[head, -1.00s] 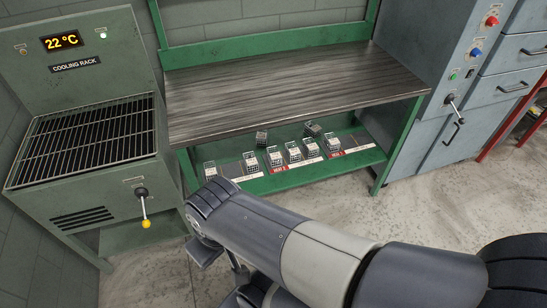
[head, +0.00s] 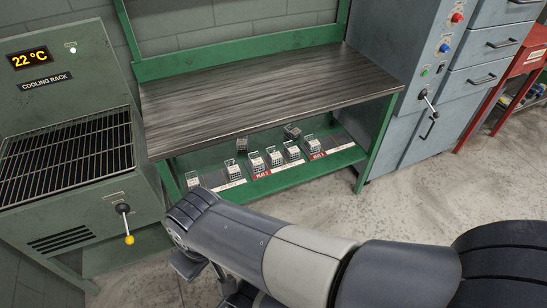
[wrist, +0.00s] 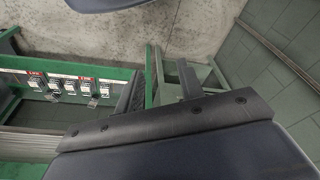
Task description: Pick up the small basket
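Several small wire baskets stand on the lower shelf (head: 285,178) of the green workbench, most in a row along its front edge. One is at the left end (head: 192,180), one near the middle (head: 257,161) and one at the right (head: 313,145). Two darker ones stand further back, one of them at the back right (head: 292,131). I cannot tell which one the task means. Several baskets also show in the wrist view (wrist: 70,86). My gripper (wrist: 158,88) is open and empty, with its fingers apart, away from the shelf. In the head view my arm mostly hides it.
The striped benchtop (head: 260,95) above the baskets is empty. A cooling rack (head: 65,158) with a yellow-knobbed lever stands at the left. A blue-grey cabinet (head: 410,130) with buttons and a lever stands at the right. Bare concrete floor (head: 420,195) lies in front of the bench.

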